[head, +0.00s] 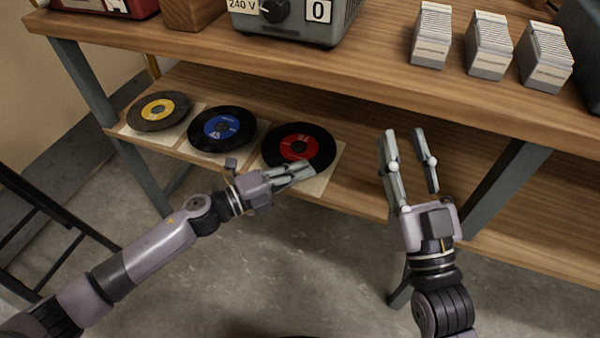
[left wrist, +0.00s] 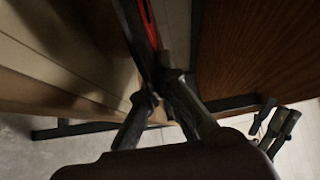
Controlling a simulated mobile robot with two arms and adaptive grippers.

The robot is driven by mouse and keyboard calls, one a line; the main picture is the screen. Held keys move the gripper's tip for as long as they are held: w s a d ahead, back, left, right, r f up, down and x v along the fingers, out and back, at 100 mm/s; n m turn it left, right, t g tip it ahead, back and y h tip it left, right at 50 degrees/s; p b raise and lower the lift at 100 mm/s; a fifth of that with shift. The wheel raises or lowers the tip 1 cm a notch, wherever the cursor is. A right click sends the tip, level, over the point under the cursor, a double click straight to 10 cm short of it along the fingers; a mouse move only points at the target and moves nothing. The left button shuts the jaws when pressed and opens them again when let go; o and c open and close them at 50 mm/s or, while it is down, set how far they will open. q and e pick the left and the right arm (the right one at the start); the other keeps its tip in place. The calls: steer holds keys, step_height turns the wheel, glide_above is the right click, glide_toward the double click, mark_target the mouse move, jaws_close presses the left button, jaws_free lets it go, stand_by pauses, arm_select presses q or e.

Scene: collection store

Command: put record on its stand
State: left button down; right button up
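Three black records lie on the lower shelf, each over a pale square: one with a yellow label (head: 158,110), one with a blue label (head: 221,127), one with a red label (head: 299,146). My left gripper (head: 300,172) is at the near edge of the red-label record, its fingers close together. In the left wrist view that record shows nearly edge-on with a strip of red label (left wrist: 150,24), and the fingers (left wrist: 161,92) close in on its edge. The exact contact is dark. My right gripper (head: 407,148) is open and empty, right of the records. I cannot make out a separate stand.
The tabletop (head: 350,80) overhangs the lower shelf. On it stand a grey device (head: 300,20) and three stacks of white slides (head: 489,45). A table leg (head: 505,190) is right of my right gripper. A dark stool (head: 40,230) stands at left.

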arm_select(q)
steer(key=shift+f, duration=0.1)
arm_select(e)
steer(key=shift+s+r, duration=0.1)
steer(key=shift+r, duration=0.15)
arm_select(q)
steer(key=c, duration=2.3)
jaws_free()
steer(key=shift+f, duration=0.1)
steer(key=o, duration=0.5)
arm_select(e)
steer(key=shift+s+r+t, duration=0.1)
steer(key=shift+r+t, duration=0.05)
steer(key=shift+t, duration=0.15)
